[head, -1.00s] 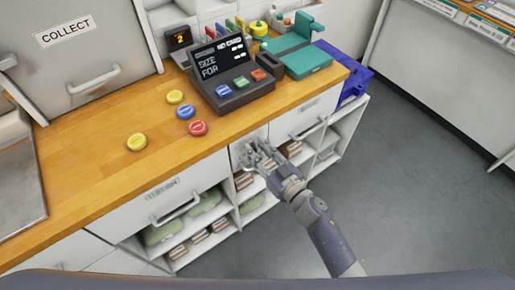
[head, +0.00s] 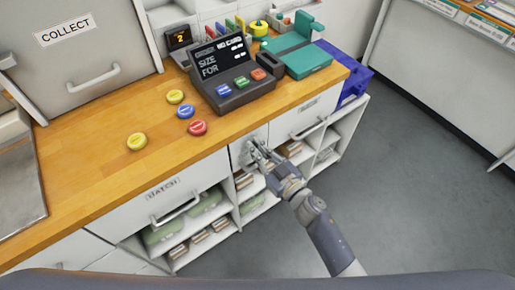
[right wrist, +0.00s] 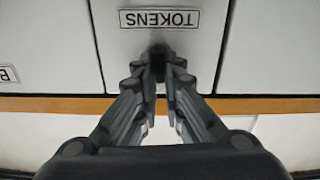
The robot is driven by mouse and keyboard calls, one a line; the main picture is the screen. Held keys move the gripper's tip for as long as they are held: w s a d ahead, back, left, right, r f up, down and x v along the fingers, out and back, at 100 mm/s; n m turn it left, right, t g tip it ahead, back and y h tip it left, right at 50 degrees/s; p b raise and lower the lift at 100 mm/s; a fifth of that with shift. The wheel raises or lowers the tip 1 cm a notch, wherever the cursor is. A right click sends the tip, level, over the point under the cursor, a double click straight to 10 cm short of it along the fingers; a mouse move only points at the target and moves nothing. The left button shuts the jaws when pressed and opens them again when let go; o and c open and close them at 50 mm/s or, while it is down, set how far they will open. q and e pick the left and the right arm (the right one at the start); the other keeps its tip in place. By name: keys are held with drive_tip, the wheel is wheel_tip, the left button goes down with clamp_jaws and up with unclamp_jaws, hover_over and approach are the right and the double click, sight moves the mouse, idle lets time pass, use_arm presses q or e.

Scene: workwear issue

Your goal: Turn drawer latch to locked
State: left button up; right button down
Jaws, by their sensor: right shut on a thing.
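The drawer latch (right wrist: 157,52) is a small dark piece on the narrow white TOKENS drawer front (right wrist: 120,60), near the wooden counter's edge. My right gripper (right wrist: 158,70) is shut on it, and the fingertips hide most of it, so its turned position cannot be told. In the head view my right gripper (head: 257,150) reaches up from the lower right to that narrow front (head: 237,156), between two wider drawers. My left gripper is not in view.
The wooden counter (head: 80,165) holds a dark display console (head: 233,78), a teal device (head: 308,60) and several coloured buttons (head: 186,112). Drawers with bar handles (head: 176,208) flank the narrow front. Open shelves (head: 205,222) hold goods below. The grey floor (head: 420,190) at right is clear.

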drive_tip(key=n, duration=0.2)
drive_tip(key=n+b, duration=0.1)
drive_tip(key=n, duration=0.2)
drive_tip(key=shift+s+a+f, duration=0.15)
drive_tip(key=shift+a+f, duration=0.05)
drive_tip(key=n, duration=0.2)
drive_tip(key=n+b, duration=0.1)
drive_tip(key=n, duration=0.1)
drive_tip(key=shift+s+a+f, duration=0.15)
drive_tip(key=n, duration=0.1)
drive_tip(key=n+b, duration=0.1)
drive_tip(key=n, duration=0.1)
drive_tip(key=n+b, duration=0.1)
drive_tip(key=n, duration=0.1)
drive_tip(key=shift+a+f, duration=0.1)
drive_tip(key=shift+f, duration=0.15)
drive_tip(key=shift+s+f+n+b, duration=0.1)
drive_tip(key=shift+n+b, duration=0.5)
drive_tip(key=shift+n, duration=0.9)
drive_tip(key=c, duration=1.7)
unclamp_jaws()
